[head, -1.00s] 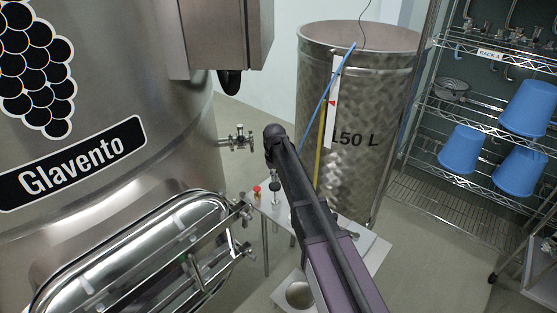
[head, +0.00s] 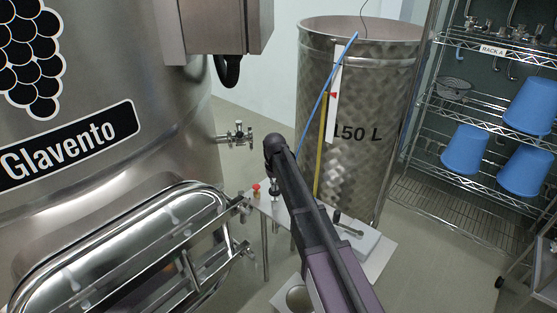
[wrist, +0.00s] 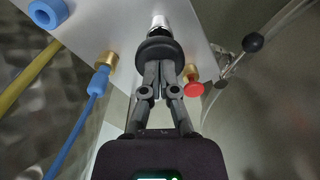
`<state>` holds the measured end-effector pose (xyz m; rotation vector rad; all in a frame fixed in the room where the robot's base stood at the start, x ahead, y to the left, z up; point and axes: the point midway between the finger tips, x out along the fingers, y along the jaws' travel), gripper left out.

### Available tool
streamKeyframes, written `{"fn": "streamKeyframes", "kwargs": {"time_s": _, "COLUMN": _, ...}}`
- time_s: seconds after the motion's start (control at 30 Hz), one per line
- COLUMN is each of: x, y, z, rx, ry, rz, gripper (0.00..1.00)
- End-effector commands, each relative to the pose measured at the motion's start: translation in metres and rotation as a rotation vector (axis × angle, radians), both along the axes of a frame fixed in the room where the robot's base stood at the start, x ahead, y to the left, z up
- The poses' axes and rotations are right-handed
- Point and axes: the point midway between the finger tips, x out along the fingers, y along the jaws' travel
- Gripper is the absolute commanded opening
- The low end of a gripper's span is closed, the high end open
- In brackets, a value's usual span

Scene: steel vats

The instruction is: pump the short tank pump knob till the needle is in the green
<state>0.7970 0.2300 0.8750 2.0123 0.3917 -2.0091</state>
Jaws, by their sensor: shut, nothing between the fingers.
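The pump knob is a black round cap (wrist: 158,50) on a chrome shaft (wrist: 159,22) that rises from a pale metal plate. My gripper (wrist: 158,68) is shut and empty, with its fingertips at the top of the cap. They seem to touch it, though I cannot be sure of a small gap. In the head view my dark arm reaches over the plate (head: 375,262), and its wrist end is above a small black and metal fitting (head: 275,190). The fingers cannot be made out clearly there. No gauge or needle can be made out in either view.
A red knob (wrist: 203,90) sits close right of my fingers. A blue hose (wrist: 68,135) on a brass fitting is at left. The Glavento vat (head: 120,165) with its hatch stands left, a 150 L tank (head: 385,90) behind, a wire rack (head: 440,115) right.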

Motion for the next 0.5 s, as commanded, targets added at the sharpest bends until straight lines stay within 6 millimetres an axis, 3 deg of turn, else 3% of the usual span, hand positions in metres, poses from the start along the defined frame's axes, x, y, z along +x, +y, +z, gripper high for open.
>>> {"fn": "streamKeyframes", "kwargs": {"time_s": 0.27, "x": -0.001, "y": 0.000, "z": -0.022, "rx": -0.001, "ry": 0.003, "rz": 0.000, "gripper": 0.00}}
{"fn": "streamKeyframes", "kwargs": {"time_s": 0.5, "x": -0.001, "y": 0.000, "z": -0.012, "rx": -0.001, "ry": 0.003, "rz": 0.000, "gripper": 0.00}}
